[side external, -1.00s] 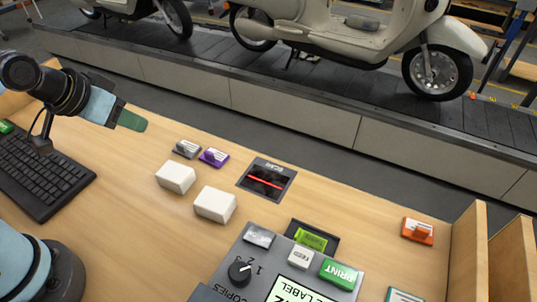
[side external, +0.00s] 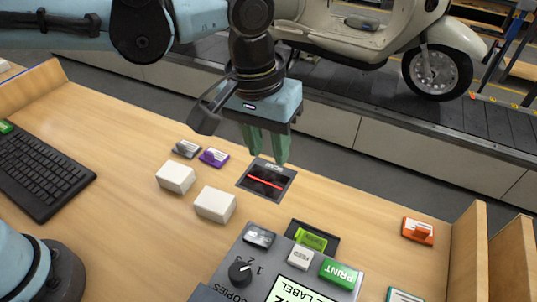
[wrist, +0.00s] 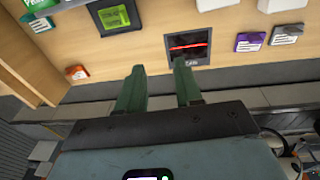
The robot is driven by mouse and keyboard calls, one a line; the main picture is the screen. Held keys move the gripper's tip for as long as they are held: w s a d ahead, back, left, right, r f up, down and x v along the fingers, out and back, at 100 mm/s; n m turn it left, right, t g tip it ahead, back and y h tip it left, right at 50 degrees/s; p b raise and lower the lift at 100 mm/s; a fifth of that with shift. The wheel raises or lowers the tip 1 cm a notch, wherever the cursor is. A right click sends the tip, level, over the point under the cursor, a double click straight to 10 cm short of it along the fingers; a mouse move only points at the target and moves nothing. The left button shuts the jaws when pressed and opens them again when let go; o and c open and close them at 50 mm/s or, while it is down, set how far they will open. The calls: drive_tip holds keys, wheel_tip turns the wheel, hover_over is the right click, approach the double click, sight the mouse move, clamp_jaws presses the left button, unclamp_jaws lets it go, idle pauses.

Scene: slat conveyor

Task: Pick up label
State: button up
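A yellow-green label (side external: 311,239) sits in the dark output slot of the label printer (side external: 258,273), at the lower middle of the side view. It also shows at the top left of the wrist view (wrist: 114,17). My gripper (side external: 269,158) is over the desk's far edge, above and behind the black scanner window with the red line (side external: 265,182). Its two green fingers are apart with nothing between them, as the wrist view also shows (wrist: 160,72). The gripper is well away from the label.
An orange tag (side external: 418,232) lies right of the printer by wooden dividers (side external: 462,255). Purple (side external: 213,157) and grey (side external: 186,149) tags and two white blocks (side external: 215,204) lie left of the scanner. A keyboard (side external: 42,183) is far left. A scooter (side external: 375,40) stands on the conveyor behind.

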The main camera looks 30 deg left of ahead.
hover_over(299, 230)
drive_tip(key=f, duration=0.2)
drive_tip(key=g, duration=0.1)
drive_tip(key=shift+y, duration=0.4)
wheel_tip(299, 230, down, 12)
drive_tip(key=shift+f, duration=0.2)
clamp_jaws()
